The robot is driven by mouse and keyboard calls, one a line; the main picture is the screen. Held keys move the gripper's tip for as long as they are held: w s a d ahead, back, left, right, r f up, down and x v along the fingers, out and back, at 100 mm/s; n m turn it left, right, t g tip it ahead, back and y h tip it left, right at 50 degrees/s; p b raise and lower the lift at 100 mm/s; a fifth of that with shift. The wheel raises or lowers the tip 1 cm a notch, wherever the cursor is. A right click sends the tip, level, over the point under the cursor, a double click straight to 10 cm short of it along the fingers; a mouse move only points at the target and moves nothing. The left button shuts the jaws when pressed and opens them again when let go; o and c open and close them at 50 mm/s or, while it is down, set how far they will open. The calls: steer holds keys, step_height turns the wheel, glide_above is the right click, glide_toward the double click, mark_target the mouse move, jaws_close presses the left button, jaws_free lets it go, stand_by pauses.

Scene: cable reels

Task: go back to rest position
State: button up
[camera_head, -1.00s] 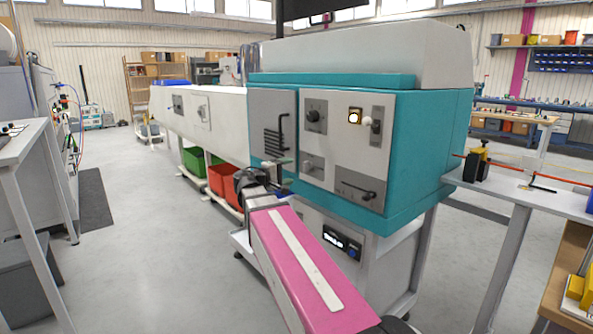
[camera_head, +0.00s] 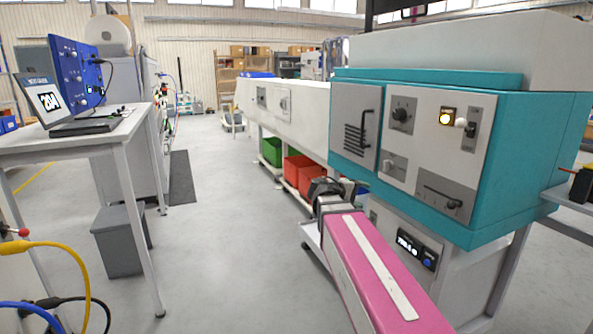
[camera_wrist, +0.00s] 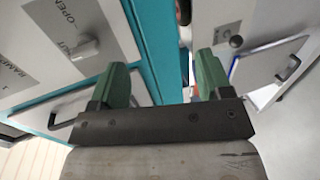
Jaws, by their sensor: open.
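My gripper shows in the wrist view (camera_wrist: 163,85). Its two green fingers stand wide apart with nothing held between them. The teal and white machine (camera_head: 437,150) is close in front of the fingers, and one of its panels with a handle fills the left of the wrist view. In the head view my pink arm reaches forward beside the machine's lower front. The fingers are hidden there behind the dark wrist.
On the left stands a table (camera_head: 70,148) with a laptop (camera_head: 50,105) and a blue panel (camera_head: 77,72); a grey bin (camera_head: 118,240) is below. Red crates (camera_head: 297,172) and a green crate (camera_head: 271,151) sit under the long white housing (camera_head: 300,116). The floor between is clear.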

steer(key=s+a+f+m+g+y, duration=0.1)
steer(key=s+a+f+y, duration=0.2)
steer(key=f, duration=0.7)
steer(key=s+a+f+m+g+y, duration=0.1)
steer(key=s+a+f+g+y, duration=0.1)
steer(key=s+f+y, duration=0.4)
steer(key=s+a+f+m+g+y, duration=0.2)
steer(key=s+a+f+y, duration=0.2)
steer(key=f, duration=0.9)
steer(key=shift+s+a+f+y, duration=0.25)
steer(key=shift+s+f+y, duration=0.15)
steer(key=shift+s+y, duration=0.15)
